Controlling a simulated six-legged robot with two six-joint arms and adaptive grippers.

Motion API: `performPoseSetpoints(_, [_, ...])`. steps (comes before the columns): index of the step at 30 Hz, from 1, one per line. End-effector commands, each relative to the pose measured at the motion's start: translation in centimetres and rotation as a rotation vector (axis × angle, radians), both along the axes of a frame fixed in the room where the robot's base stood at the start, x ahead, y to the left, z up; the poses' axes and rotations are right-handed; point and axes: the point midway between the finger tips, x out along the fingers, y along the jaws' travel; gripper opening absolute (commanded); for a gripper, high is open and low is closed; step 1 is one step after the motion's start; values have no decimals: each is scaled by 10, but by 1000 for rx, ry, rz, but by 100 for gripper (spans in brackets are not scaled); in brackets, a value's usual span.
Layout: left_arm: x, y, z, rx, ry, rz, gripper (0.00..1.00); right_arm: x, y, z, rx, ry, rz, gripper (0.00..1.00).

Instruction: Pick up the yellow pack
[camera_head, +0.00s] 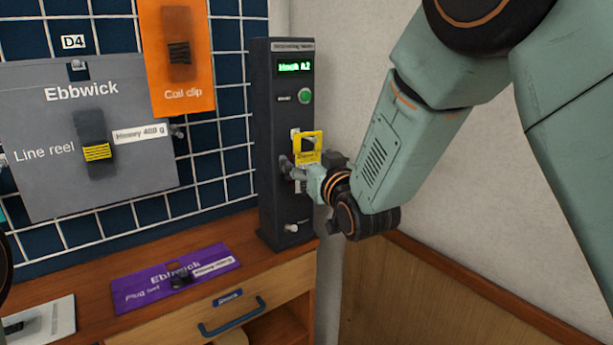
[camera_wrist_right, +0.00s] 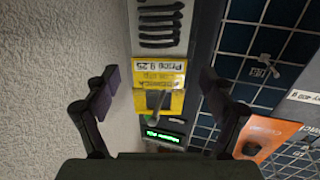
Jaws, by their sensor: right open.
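The yellow pack (camera_head: 307,148) is on the front of the dark upright machine (camera_head: 275,205), below its green button. In the right wrist view the yellow pack (camera_wrist_right: 172,75) appears upside down with a price text and a dark opening. My right gripper (camera_head: 293,172) is at the lower part of the pack and partly hides it. In the wrist view the fingers of my right gripper (camera_wrist_right: 158,84) are open, one on each side of the pack, with gaps visible. My left gripper is not in view.
A purple pack (camera_head: 178,278) lies on the wooden counter (camera_head: 85,300). A grey Ebbwick pack (camera_head: 50,110) and an orange coil clip pack (camera_head: 178,100) hang on the grid wall to the left. A pale wall (camera_head: 345,60) stands close on the right.

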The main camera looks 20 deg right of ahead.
Motion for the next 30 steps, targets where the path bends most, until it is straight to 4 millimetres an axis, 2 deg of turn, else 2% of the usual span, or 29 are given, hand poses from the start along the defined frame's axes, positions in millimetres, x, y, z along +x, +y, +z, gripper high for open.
performPoseSetpoints(4, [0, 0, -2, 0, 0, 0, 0, 11, 1, 0, 0, 0, 1, 83])
performPoseSetpoints(12, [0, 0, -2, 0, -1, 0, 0, 14, 1, 1, 0, 0, 1, 81])
performPoseSetpoints(30, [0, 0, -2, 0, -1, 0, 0, 13, 1, 1, 0, 0, 1, 30])
